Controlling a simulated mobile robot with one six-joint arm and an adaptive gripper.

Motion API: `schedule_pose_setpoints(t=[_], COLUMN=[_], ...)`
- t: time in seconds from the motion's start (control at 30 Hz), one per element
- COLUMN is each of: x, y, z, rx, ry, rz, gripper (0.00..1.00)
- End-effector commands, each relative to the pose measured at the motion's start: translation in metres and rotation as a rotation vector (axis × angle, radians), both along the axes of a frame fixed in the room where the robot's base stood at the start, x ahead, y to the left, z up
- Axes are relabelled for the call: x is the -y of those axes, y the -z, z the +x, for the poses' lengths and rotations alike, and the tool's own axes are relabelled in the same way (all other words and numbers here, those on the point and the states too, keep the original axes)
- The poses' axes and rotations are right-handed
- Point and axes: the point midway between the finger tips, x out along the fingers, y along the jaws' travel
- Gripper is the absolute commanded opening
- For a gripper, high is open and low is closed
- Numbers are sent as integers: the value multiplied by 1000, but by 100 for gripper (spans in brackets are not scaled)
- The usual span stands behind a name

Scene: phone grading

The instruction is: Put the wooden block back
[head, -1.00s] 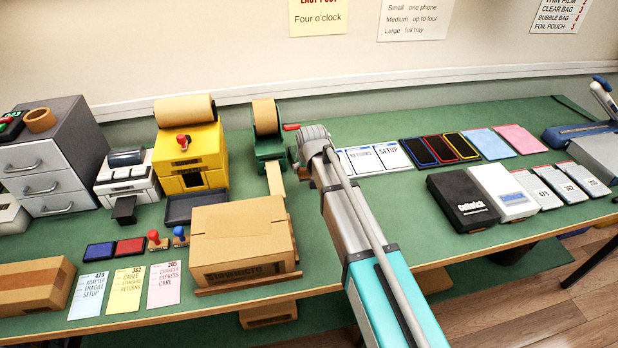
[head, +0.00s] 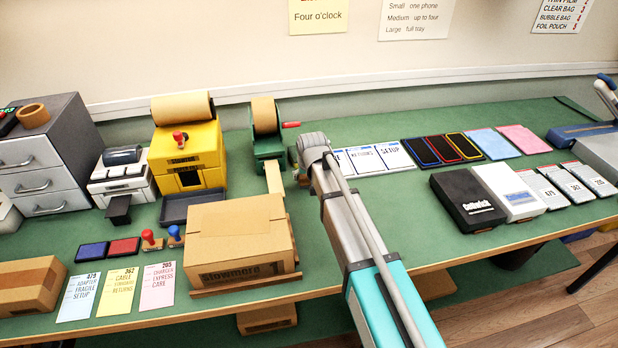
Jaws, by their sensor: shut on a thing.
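My gripper (head: 302,177) is low over the green bench, just right of the green tape dispenser (head: 267,145). It is mostly hidden behind my own wrist and arm, and its fingertips do not show clearly. A small brown piece shows at its left side, which looks like part of the wooden block in its jaws. The block's full shape and whether it touches the bench cannot be told.
A cardboard carton (head: 240,235) stands on a thin board left of my arm. A tan strip (head: 274,178) lies between dispenser and carton. White cards (head: 393,154) lie right of my wrist; black (head: 467,202) and white boxes stand farther right. Green bench is bare between.

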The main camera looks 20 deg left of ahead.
Motion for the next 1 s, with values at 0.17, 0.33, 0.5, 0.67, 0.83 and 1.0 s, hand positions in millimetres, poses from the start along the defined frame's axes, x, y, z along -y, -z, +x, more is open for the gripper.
schedule_pose_setpoints(t=[0.17,0.33,0.5,0.67,0.83,1.0], x=[0,0,0,0,0,0], y=[2,3,3,3,2,-4], z=[0,0,0,0,0,-1], rx=[0,0,0,0,0,0], ry=[0,0,0,0,0,-1], rz=[0,0,0,0,0,0], gripper=[46,100,100,100,100,100])
